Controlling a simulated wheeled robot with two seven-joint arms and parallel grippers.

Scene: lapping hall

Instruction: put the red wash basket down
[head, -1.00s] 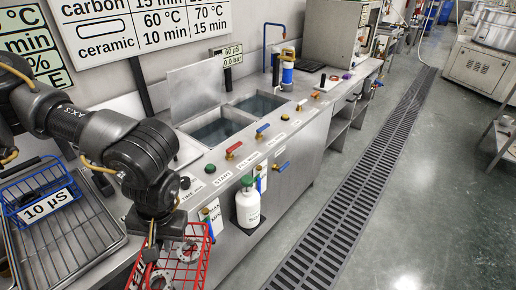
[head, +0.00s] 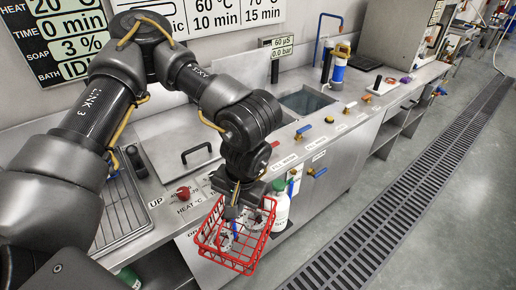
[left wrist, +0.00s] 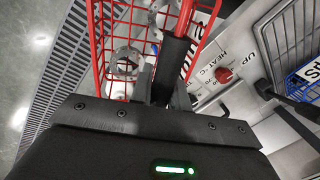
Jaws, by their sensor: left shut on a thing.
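The red wash basket (head: 225,258) is an open wire basket with metal parts in it. In the head view it hangs from my left gripper (head: 238,208), in front of the bench's front edge. Its dark handle grip (left wrist: 175,58) stands between the left gripper's fingers (left wrist: 163,88) in the left wrist view, and the gripper is shut on it. Round metal discs with holes (left wrist: 128,62) show inside the basket there. What lies under the basket is partly hidden. My right gripper is not in view.
A white bottle with a green cap (head: 280,207) stands just right of the basket. Bench knobs include a red one (head: 183,193). A flat lid with a handle (head: 190,160) and an open bath (head: 305,101) lie behind. A blue basket (left wrist: 290,40) sits on the left tray (head: 125,215).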

